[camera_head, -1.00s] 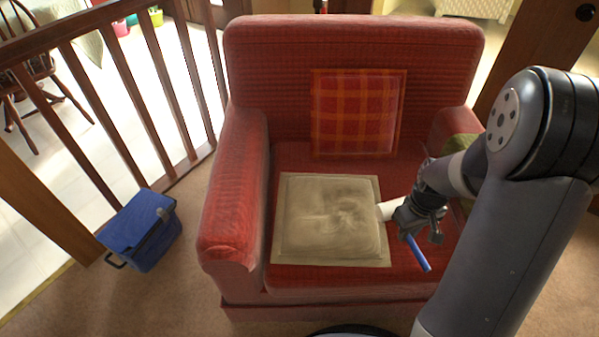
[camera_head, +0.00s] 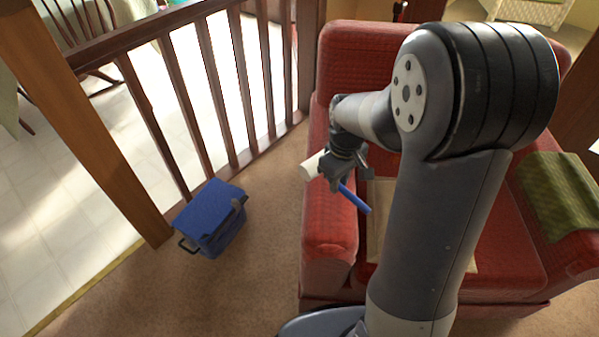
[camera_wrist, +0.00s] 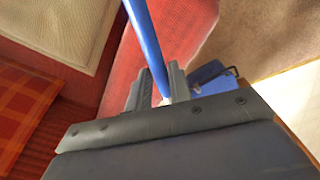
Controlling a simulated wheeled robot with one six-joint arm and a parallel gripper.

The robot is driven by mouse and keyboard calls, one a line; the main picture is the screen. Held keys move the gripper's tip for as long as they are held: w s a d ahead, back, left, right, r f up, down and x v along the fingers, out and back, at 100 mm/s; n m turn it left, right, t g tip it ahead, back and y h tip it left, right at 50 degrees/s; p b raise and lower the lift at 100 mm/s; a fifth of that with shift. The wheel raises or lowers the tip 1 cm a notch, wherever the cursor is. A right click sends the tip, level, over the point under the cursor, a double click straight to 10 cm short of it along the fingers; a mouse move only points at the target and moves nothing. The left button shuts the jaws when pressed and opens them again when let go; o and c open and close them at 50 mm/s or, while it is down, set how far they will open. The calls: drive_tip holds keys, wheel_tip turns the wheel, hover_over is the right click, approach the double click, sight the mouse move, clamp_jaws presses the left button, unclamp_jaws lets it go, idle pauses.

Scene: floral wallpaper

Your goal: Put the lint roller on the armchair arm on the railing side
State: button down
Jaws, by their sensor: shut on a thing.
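The lint roller (camera_head: 312,167) has a white roll and a blue handle, and my gripper (camera_head: 338,178) is shut on it. In the head view it is over the left arm of the red armchair (camera_head: 330,222), the arm on the railing side. Whether the roller touches the arm cannot be told. In the wrist view the blue handle (camera_wrist: 143,35) runs up from between the fingers (camera_wrist: 160,92), with red upholstery (camera_wrist: 180,30) below. The white roll is mostly hidden there.
The wooden railing (camera_head: 215,85) stands to the left and behind. A blue cooler box (camera_head: 212,215) is on the carpet between railing and armchair. A beige cushion (camera_head: 376,222) lies on the seat, partly hidden by my arm. A green cloth (camera_head: 562,195) covers the right armrest.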

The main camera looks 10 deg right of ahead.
drive_tip(key=b, duration=0.2)
hover_over(331, 210)
wheel_tip(331, 210, down, 5)
drive_tip(key=shift+s, duration=0.1)
drive_tip(key=shift+f, duration=2.35)
drive_tip(key=shift+b, duration=0.3)
drive_tip(key=shift+f, duration=0.2)
drive_tip(key=c, duration=1.3)
unclamp_jaws()
drive_tip(key=shift+r, duration=0.1)
wheel_tip(331, 210, up, 12)
drive_tip(key=p, duration=0.3)
drive_tip(key=shift+r, duration=0.15)
